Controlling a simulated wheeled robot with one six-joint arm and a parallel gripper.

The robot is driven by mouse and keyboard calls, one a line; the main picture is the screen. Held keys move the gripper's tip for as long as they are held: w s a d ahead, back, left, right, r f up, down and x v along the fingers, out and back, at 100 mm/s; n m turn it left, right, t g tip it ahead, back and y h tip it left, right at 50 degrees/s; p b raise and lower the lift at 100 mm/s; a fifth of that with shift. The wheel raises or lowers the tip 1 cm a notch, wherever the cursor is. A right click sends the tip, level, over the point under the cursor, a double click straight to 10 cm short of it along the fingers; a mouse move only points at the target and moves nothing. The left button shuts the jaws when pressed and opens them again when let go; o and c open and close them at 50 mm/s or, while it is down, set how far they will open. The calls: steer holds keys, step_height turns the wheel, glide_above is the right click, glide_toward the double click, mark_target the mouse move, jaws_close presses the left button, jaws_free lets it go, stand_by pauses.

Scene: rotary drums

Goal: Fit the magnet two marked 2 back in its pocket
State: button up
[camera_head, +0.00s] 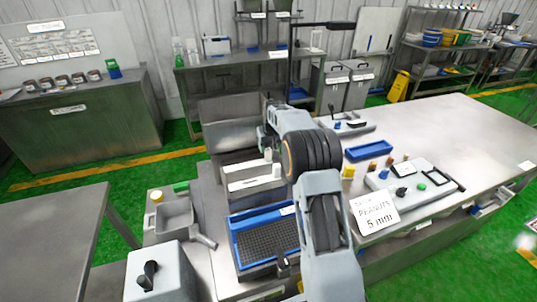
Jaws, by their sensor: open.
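My arm rises from the bottom and bends over the steel bench. My gripper (266,143) is at its far end, over the pale metal housing left of the arm, and is small and partly hidden by the wrist. It is open; I see nothing held in it. Below it are two light bars or ledges (254,182) with small pale upright pieces (276,170) at their right. I cannot tell whether one of these is the magnet marked 2. No number and no pocket can be made out at this size.
A blue-rimmed tray with a dark mesh (268,243) lies in front of the housing. A grey scoop (203,239) and a grey box with a black knob (158,272) are left. A "PEANUTS 5 mm" sign (375,212) and a control panel (414,188) stand right. The bench's far right is clear.

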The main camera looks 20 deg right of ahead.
steer(key=v, duration=0.7)
steer(key=shift+r+b, duration=0.3)
steer(key=shift+r, duration=0.1)
steer(key=shift+s, duration=0.1)
steer(key=shift+m+g, duration=0.4)
steer(key=shift+g, duration=0.3)
steer(key=s+f, duration=0.1)
steer(key=s, duration=0.1)
steer(key=s+f, duration=0.1)
steer(key=s+a+f, duration=0.1)
steer(key=s+f, duration=0.1)
steer(key=shift+s+f, duration=0.1)
steer(key=shift+s, duration=0.25)
steer(key=s+a+r, duration=0.1)
steer(key=s+a, duration=0.1)
steer(key=s, duration=0.7)
steer(key=s+a+r+t, duration=0.1)
steer(key=s+a+r, duration=0.1)
steer(key=s, duration=0.7)
steer(key=s+a+r+t, duration=0.1)
steer(key=s+a, duration=0.2)
steer(key=s, duration=0.7)
steer(key=shift+a+r+n, duration=0.3)
steer(key=shift+n, duration=0.1)
steer(key=shift+s, duration=0.1)
